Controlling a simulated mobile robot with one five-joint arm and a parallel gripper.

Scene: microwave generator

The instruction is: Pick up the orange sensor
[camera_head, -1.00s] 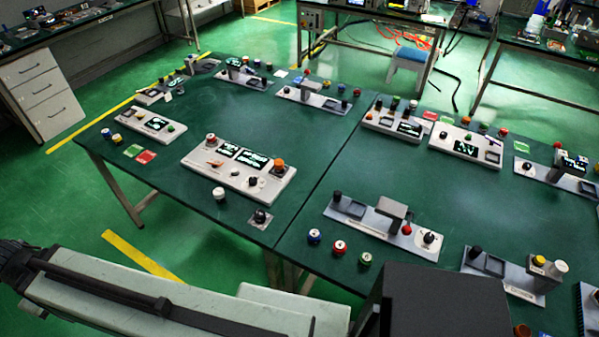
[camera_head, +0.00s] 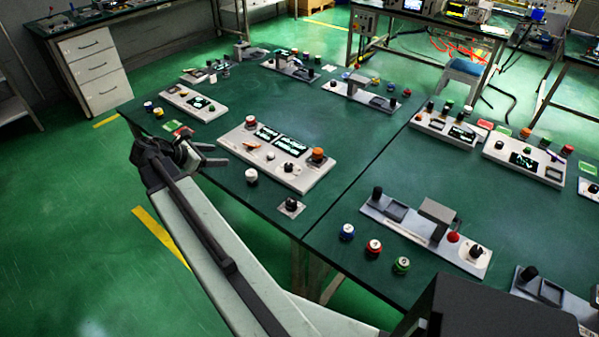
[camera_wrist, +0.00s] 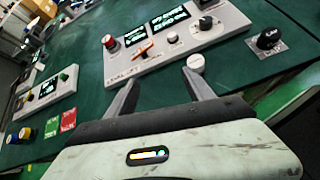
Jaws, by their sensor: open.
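A white panel (camera_head: 290,167) with two lit displays lies on the green table. A small flat orange piece (camera_head: 252,143) lies on its left part; it also shows in the wrist view (camera_wrist: 143,50). An orange-topped round piece (camera_head: 317,154) stands at the panel's right end. I cannot tell for certain which is the orange sensor. My gripper (camera_head: 218,154) is open and empty, left of the panel in the head view. In the wrist view its two fingers (camera_wrist: 162,76) point toward the panel's front edge, with the flat orange piece beyond them.
A white round knob (camera_head: 251,176) stands in front of the panel, near the right fingertip in the wrist view. A small plate with a dark knob (camera_head: 291,206) is at the table edge. Another panel (camera_head: 195,103) and red and green cards lie left.

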